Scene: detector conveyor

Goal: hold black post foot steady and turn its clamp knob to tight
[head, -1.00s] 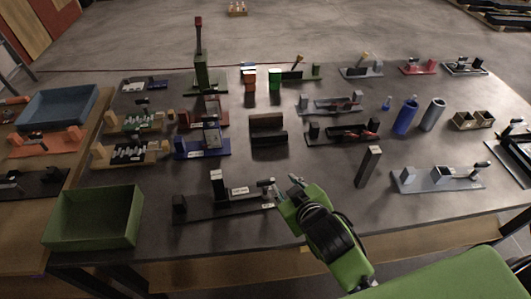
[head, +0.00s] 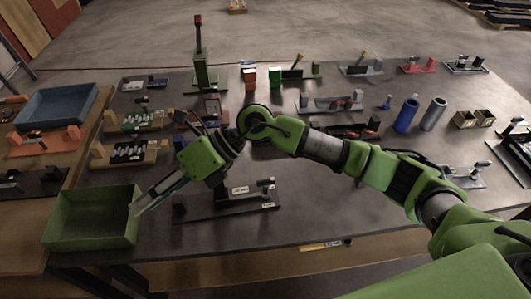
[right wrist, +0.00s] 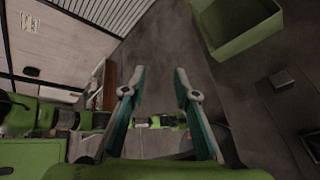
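A black post foot (head: 232,208) lies near the front edge of the table, with a dark block (head: 178,204) at its left end. Its clamp knob (head: 268,184) seems to be the dark part at the right end; its setting is too small to read. My right arm partly covers the foot's upright. My right gripper (head: 140,206) is left of the foot, beside the green bin. In the right wrist view its fingers (right wrist: 158,82) are apart with nothing between them. The dark block also shows there (right wrist: 283,79). My left gripper is not in view.
The green bin (head: 92,240) stands at the table's front left corner and also shows in the right wrist view (right wrist: 245,42). Several similar fixtures stand farther back. Blue (head: 405,116) and grey (head: 433,114) cylinders stand right. The table's front strip is clear.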

